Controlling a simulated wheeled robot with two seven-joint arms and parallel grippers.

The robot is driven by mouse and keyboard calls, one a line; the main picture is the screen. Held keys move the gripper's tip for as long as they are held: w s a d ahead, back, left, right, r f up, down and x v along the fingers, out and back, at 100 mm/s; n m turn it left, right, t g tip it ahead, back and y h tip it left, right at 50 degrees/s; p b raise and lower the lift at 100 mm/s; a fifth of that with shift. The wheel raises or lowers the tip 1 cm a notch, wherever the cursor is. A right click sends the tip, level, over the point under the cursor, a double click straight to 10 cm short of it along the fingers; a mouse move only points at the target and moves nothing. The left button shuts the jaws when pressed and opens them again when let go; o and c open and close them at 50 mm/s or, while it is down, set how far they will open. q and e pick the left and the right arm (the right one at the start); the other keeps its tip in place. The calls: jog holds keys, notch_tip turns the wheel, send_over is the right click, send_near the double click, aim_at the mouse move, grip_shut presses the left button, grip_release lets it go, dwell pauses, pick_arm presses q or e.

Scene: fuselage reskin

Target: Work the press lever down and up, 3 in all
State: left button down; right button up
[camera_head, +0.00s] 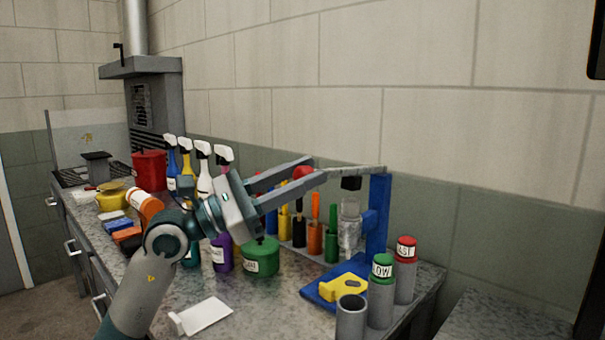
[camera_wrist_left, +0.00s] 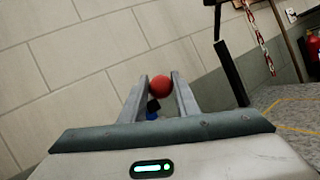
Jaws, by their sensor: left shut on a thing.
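The press has a blue post (camera_head: 378,213) and a blue base (camera_head: 318,290) on the bench, close to the wall. Its grey lever (camera_head: 352,170) runs left from the top of the post and looks about level. The red knob (camera_head: 302,172) is at the lever's left end. My left gripper (camera_head: 303,170) is shut on the knob, with a finger on each side. In the left wrist view the red knob (camera_wrist_left: 161,88) sits between the fingertips. A clear cylinder (camera_head: 349,225) stands under the black press head (camera_head: 351,183). My right gripper is not in view.
Spray bottles (camera_head: 203,165), a green pot (camera_head: 261,257) and several coloured tools crowd the bench.

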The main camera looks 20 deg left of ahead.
pick_arm(q)
jog(key=shift+d+f, duration=0.1)
jog(key=shift+f, duration=0.1)
jog(key=c, duration=1.4)
grip_release()
jog(key=shift+r, duration=0.1)
jog(key=shift+c, duration=0.2)
jog(key=shift+s+a, duration=0.15)
jog(key=shift+a, duration=0.15)
jog(key=b+v, duration=0.5)
jog(key=v, duration=1.1)
jog(key=shift+s+a, duration=0.25)
jog(key=shift+s, duration=0.1)
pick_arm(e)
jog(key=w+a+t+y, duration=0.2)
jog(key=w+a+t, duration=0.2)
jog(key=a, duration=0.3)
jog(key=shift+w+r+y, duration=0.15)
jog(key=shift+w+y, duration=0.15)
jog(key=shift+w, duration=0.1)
